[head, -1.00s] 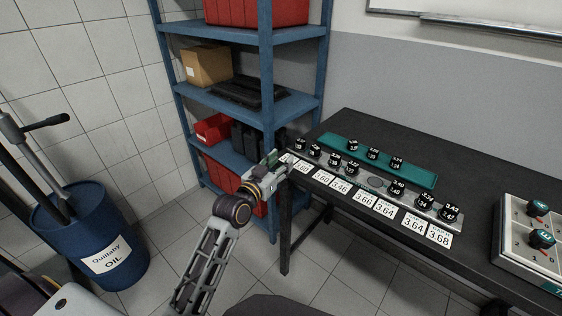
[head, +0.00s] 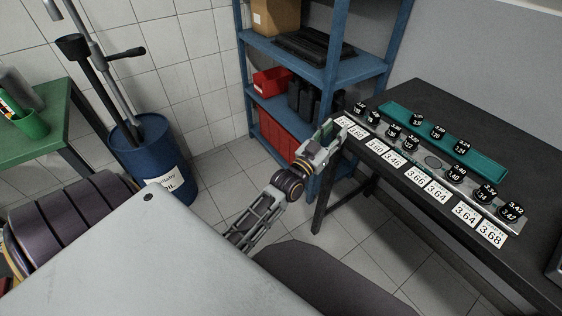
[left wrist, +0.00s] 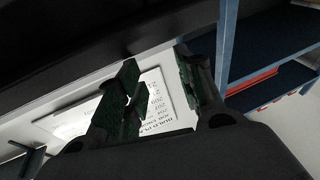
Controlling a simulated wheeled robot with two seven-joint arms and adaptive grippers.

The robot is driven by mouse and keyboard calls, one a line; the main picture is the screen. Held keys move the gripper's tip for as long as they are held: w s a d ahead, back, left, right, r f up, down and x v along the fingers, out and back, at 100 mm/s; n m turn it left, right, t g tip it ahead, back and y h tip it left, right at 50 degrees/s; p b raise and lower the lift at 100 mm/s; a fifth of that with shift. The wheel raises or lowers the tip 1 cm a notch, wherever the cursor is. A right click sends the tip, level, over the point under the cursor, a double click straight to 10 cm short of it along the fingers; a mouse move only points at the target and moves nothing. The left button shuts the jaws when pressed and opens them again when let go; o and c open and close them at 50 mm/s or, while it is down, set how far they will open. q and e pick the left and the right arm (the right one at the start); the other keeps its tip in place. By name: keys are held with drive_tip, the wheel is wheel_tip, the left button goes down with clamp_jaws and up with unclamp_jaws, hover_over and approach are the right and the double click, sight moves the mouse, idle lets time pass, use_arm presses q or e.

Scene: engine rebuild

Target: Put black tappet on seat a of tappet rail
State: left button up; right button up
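The grey tappet rail (head: 472,184) lies along the table with several black tappets (head: 411,142) on it. One round seat (head: 433,161) near its middle is bare. Three more black tappets (head: 437,132) stand on a teal tray (head: 488,167) behind the rail. I cannot read which seat is a. My right gripper is not in view.
White number cards (head: 415,178) line the rail's front. A blue shelf (head: 344,70) stands close behind the left gripper. A blue oil barrel (head: 150,150) and green table (head: 40,135) are at left. A white printed sheet (left wrist: 155,100) shows beyond the fingers in the left wrist view.

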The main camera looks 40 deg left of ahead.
use_arm(q)
drive_tip(key=s+d+f+g, duration=0.1)
drive_tip(key=s+f+g, duration=0.3)
drive_tip(key=f, duration=0.8)
drive_tip(key=s+f+m+g, duration=0.1)
drive_tip(key=s+f+g, duration=0.35)
drive_tip(key=f, duration=0.65)
drive_tip(key=s+d+f+g, duration=0.1)
drive_tip(key=s+f+g, duration=0.3)
drive_tip(key=f, duration=0.8)
drive_tip(key=s+f+g+y, duration=0.1)
drive_tip(key=s+f+g, duration=0.5)
drive_tip(key=s+f, duration=0.8)
drive_tip(key=s, duration=0.3)
drive_tip(key=shift+s+a+f+y, duration=0.25)
drive_tip(key=shift+a+f+y, duration=0.1)
drive_tip(key=shift+y, duration=0.05)
